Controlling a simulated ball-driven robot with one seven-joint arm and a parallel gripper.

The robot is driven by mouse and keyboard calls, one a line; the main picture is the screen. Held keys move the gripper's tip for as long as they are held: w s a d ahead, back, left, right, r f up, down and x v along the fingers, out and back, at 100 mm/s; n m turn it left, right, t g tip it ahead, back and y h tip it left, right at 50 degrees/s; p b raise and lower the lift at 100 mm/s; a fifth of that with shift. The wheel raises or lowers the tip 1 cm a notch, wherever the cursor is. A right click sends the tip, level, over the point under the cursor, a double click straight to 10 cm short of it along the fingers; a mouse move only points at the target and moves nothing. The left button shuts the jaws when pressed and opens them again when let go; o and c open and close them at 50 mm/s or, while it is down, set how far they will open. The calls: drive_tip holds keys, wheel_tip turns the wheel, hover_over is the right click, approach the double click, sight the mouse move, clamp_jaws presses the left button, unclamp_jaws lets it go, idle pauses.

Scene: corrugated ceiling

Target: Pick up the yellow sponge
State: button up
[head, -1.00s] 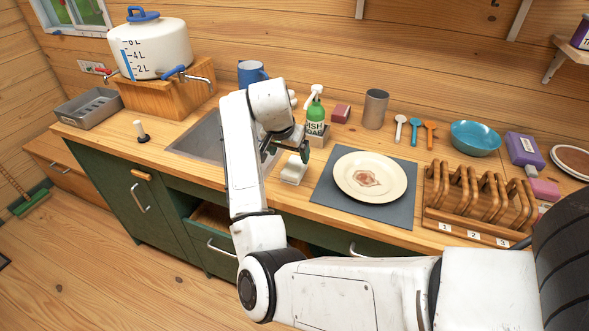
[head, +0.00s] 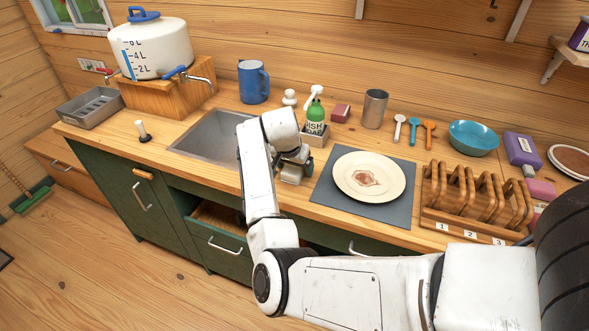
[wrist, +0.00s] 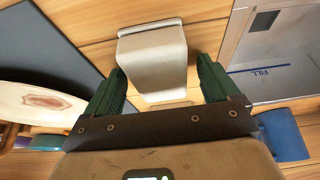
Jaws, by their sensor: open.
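No thing that is clearly a yellow sponge shows in either view. My gripper (head: 291,171) is low over the counter between the sink and the grey mat. In the wrist view my gripper (wrist: 161,68) is open, with its green fingers apart. A pale off-white block (wrist: 152,55) with a flat plate at one end lies between and beyond the fingers. I cannot tell whether the fingers touch it. In the head view my gripper mostly hides this block.
The sink (head: 208,138) is left of my gripper. A plate (head: 370,176) on a grey mat (head: 345,212) is to the right, then a numbered wooden rack (head: 475,199). A green soap bottle (head: 316,117) and a blue mug (head: 253,82) stand behind. A drawer (head: 222,242) below is partly open.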

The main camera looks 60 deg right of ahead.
drive_tip(key=c, duration=1)
drive_tip(key=shift+r, duration=0.1)
drive_tip(key=shift+r, duration=0.25)
wheel_tip(320, 180, up, 2)
drive_tip(key=shift+r+b, duration=0.1)
drive_tip(key=shift+b, duration=0.55)
drive_tip(key=s+a+r, duration=0.2)
drive_tip(key=s+r, duration=0.1)
drive_tip(key=s, duration=0.1)
drive_tip(key=s+a+r+b, duration=0.1)
drive_tip(key=s+a+r, duration=0.1)
drive_tip(key=s+r, duration=0.1)
drive_tip(key=s+a+r, duration=0.2)
drive_tip(key=s+r, duration=0.2)
drive_tip(key=s, duration=0.1)
drive_tip(key=shift+s+a+r, duration=0.1)
drive_tip(key=shift+s+a, duration=0.05)
drive_tip(key=shift+s, duration=0.15)
